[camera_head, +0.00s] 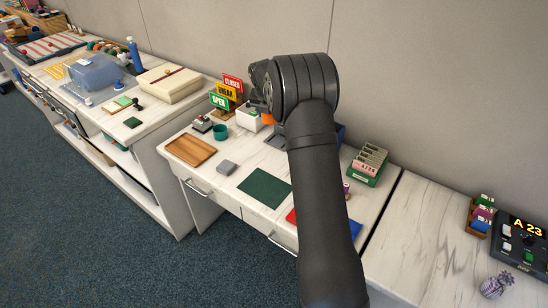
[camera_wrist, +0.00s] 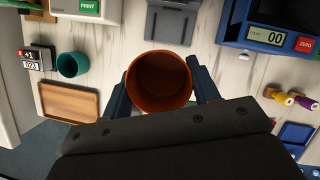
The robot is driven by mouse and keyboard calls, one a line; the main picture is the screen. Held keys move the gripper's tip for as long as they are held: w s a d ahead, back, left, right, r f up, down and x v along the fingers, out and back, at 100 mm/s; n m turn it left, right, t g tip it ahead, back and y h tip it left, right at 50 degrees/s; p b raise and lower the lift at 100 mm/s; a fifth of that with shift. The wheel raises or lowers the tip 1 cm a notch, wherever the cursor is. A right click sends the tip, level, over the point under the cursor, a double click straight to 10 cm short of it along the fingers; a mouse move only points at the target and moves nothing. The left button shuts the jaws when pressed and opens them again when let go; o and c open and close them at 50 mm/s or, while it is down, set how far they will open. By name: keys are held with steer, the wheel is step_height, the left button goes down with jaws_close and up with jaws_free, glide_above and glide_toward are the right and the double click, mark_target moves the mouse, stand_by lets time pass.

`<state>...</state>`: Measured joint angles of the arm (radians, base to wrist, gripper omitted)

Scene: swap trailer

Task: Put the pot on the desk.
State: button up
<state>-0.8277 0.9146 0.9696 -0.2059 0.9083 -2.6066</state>
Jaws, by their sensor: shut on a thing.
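A terracotta-orange pot (camera_wrist: 160,82) is between the two dark fingers of my gripper (camera_wrist: 162,92) in the wrist view, and I look down into its empty inside. The gripper is shut on it. In the head view only a small orange part of the pot (camera_head: 268,119) shows under my gripper (camera_head: 265,108); my arm hides much around it. The pot is over the back part of the white marbled desk (camera_head: 232,182). I cannot tell how high above the desk its base is.
Around the pot stand a teal cup (camera_wrist: 72,65), a wooden tray (camera_wrist: 68,102), a grey box-like device (camera_wrist: 171,20) and a blue scale (camera_wrist: 268,28).

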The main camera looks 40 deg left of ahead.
step_height(320, 180, down, 5)
glide_above(244, 146)
steer(key=s, duration=0.1)
steer(key=f, duration=0.7)
steer(key=shift+s+d, duration=0.15)
steer(key=shift+d, duration=0.1)
steer(key=shift+f, duration=2)
steer(key=shift+f, duration=0.15)
steer(key=o, duration=1)
steer(key=v, duration=1.2)
